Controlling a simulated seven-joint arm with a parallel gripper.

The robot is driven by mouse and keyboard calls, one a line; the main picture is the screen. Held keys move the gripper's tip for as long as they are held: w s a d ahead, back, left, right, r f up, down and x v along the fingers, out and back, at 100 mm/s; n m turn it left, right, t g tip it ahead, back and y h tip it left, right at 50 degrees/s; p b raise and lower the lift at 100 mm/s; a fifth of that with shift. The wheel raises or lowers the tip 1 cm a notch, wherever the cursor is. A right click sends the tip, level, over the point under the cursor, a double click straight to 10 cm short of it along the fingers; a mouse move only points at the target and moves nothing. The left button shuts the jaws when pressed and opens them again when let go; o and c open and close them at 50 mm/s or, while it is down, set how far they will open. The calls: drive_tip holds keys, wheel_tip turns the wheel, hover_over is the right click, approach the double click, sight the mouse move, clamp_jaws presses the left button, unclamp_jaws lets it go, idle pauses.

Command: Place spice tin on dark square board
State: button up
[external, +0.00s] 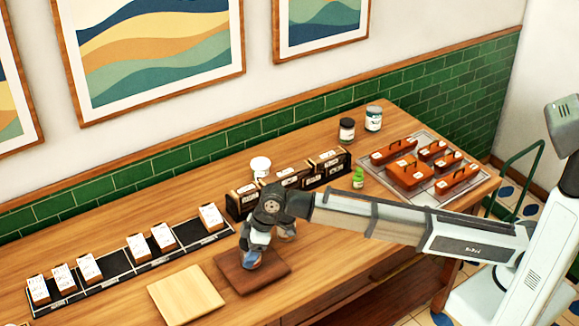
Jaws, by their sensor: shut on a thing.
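The dark square board (270,284) lies flat on the wooden counter, right of the light board. My gripper (251,263) is low over the left and back part of the dark board, pointing down. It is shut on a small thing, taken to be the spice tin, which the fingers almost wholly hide. I cannot tell whether the tin touches the board.
A light square board (186,295) lies beside the dark one. A black rack (118,270) with white cards stands left.

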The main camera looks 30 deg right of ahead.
drive_tip(key=o, duration=1.1)
drive_tip(key=shift+f, duration=0.1)
drive_tip(key=shift+o, duration=0.2)
drive_tip(key=v, duration=1.2)
drive_tip(key=shift+s, duration=0.1)
